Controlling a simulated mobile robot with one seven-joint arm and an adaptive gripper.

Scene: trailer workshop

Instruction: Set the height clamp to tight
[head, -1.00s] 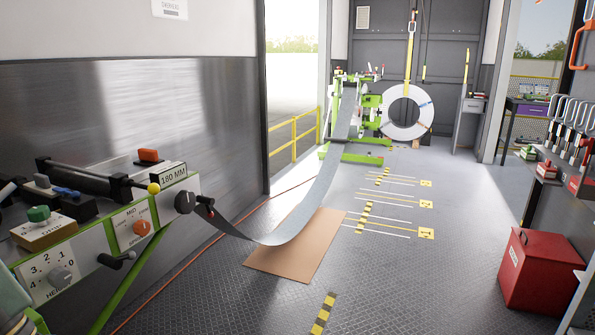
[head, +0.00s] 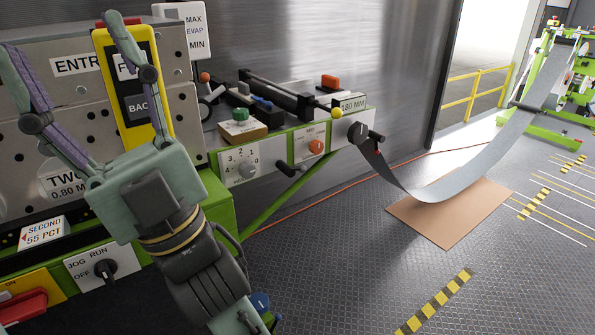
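A small black lever (head: 291,168) sticks out of the green and white machine front, just right of the grey numbered dial (head: 246,168). It looks like the height clamp, but I can read no tight or loose mark on it. The dial's plate read as "HEIGHT" in the earlier view. My gripper (head: 62,40) is open and empty at the left, its fingers spread wide and pointing up. It is well left of the lever and in front of the grey machine panel and the yellow-framed control box (head: 133,85), partly hiding both.
An orange knob (head: 316,147) marked MID sits right of the lever. A black crank (head: 358,133) and hanging metal strip (head: 465,188) are farther right. A JOG/RUN/OFF switch (head: 105,268) and red handle (head: 24,307) are at lower left. Open floor lies at lower right.

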